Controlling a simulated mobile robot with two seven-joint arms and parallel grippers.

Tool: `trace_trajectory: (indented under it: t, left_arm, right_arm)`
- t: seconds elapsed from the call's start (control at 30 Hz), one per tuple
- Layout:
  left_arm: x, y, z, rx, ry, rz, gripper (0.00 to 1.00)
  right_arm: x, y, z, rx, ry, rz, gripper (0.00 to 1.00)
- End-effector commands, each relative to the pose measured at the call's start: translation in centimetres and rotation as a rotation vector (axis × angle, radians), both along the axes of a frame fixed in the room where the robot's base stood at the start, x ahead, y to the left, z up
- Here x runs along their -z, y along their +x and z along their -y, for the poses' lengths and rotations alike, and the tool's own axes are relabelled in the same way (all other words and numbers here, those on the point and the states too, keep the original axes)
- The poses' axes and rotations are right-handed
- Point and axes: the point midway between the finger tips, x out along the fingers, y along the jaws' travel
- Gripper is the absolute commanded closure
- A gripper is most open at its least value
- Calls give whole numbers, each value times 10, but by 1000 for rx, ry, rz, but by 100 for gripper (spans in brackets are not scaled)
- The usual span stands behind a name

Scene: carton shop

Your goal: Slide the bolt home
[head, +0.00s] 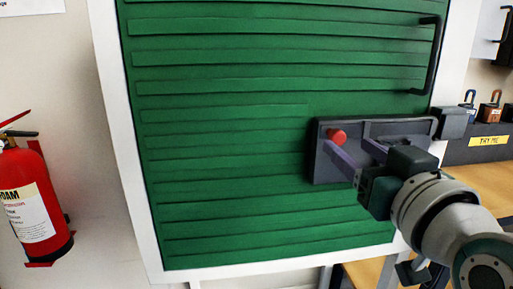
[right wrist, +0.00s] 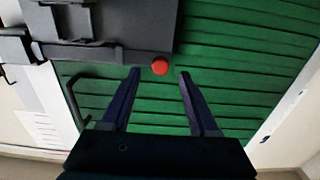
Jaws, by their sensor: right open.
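A dark grey bolt plate (head: 322,168) is mounted on the right part of a green slatted door (head: 225,130). The bolt's red knob (head: 337,135) stands out near the plate's left end. A grey keeper block (head: 455,122) sits on the white frame, right of the plate. My right gripper (head: 346,144) is open in front of the plate, its fingertips near the knob. In the right wrist view the red knob (right wrist: 160,67) appears between the two fingertips, touching neither. My arm hides part of the bolt plate. My left gripper is not in view.
A dark vertical handle (head: 433,60) is on the door's upper right. Padlocks (head: 489,112) stand on a dark shelf with a yellow label at the right. A red fire extinguisher (head: 30,200) hangs on the left wall. The door's left half is clear.

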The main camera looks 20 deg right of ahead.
Motion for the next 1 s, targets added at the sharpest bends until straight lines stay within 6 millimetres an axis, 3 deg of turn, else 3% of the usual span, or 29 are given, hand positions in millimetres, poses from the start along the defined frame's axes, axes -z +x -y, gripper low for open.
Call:
trace_trajectory:
  t: [0.23, 0.63, 1.0]
  left_arm:
    - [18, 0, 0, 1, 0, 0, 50]
    - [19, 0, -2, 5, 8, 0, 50]
    - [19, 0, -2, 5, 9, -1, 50]
  right_arm:
    - [2, 31, 8, 0, 0, 1, 39]
    - [0, 37, 9, -1, -1, -2, 40]
    - [0, 37, 9, -1, 0, -1, 82]
